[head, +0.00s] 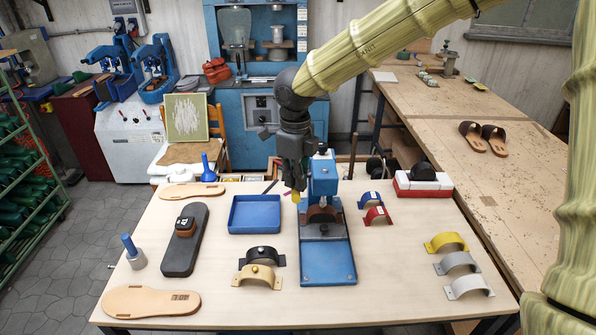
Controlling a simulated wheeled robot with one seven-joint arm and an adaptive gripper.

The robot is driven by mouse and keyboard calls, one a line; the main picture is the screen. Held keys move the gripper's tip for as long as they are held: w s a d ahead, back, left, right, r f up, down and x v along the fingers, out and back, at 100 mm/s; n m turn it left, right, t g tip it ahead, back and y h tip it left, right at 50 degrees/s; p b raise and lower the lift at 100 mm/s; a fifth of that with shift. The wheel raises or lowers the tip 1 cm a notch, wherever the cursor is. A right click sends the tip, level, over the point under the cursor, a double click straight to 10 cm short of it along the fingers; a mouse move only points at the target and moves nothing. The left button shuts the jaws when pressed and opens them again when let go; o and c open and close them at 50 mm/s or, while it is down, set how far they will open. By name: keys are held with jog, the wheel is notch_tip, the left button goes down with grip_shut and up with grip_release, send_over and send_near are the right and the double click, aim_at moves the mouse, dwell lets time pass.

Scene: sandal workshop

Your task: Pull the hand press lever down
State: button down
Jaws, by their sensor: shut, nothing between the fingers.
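The blue hand press (323,178) stands near the middle of the table, with its flat blue base plate (328,264) toward me. A slim dark upright bar (353,156) shows just right of the press head; I cannot tell whether it is the lever. My gripper (296,190) points down just left of the press head. Its fingers are shut and hold nothing. A small yellow piece shows at the fingertips; I cannot tell what it belongs to. My gripper and arm hide part of the press's upper left side, and contact is unclear.
A blue tray (233,229) lies left of the press. Black and tan straps (261,255) lie in front of it, and blue and red straps (378,214) lie to the right. A red and white block (423,189) stands at the back right.

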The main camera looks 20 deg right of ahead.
aim_at(296, 193)
jog(key=shift+s+f, duration=0.2)
jog(key=shift+f, duration=0.9)
jog(key=shift+f+b, duration=0.15)
jog(key=shift+b, duration=0.15)
jog(key=shift+s+f, duration=0.1)
jog(key=shift+f, duration=0.7)
jog(key=r+p, duration=0.3)
jog(key=w+r+p, duration=0.1)
jog(key=r+p, duration=0.2)
jog(key=w+r+p, duration=0.1)
jog(key=r+p, duration=0.3)
jog(key=shift+w+d, duration=0.25)
jog(key=shift+d, duration=0.05)
jog(key=shift+w+d+r, duration=0.1)
jog(key=shift+w+r, duration=0.1)
jog(key=shift+r, duration=0.35)
jog(key=shift+w+r, duration=0.15)
jog(key=shift+r, duration=0.4)
